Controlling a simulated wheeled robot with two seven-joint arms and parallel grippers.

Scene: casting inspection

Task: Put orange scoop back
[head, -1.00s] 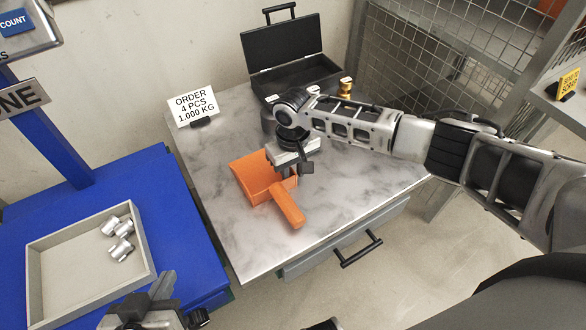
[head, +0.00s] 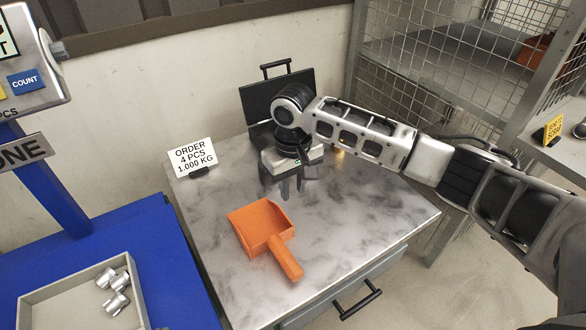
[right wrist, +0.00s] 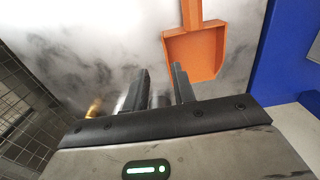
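The orange scoop (head: 262,228) lies on the marble-topped table, its handle pointing toward the front right. It also shows in the right wrist view (right wrist: 195,52), beyond my fingers. My right gripper (head: 287,190) is above the table behind the scoop, apart from it. In the right wrist view its two fingers (right wrist: 160,80) are spread with nothing between them. My left gripper is not in the head view now.
An open black case (head: 278,95) stands at the back of the table, partly hidden by my right arm. An order sign (head: 192,157) stands at the back left. A grey tray (head: 45,293) with several metal castings is on the blue surface at left. A wire cage (head: 430,50) is at right.

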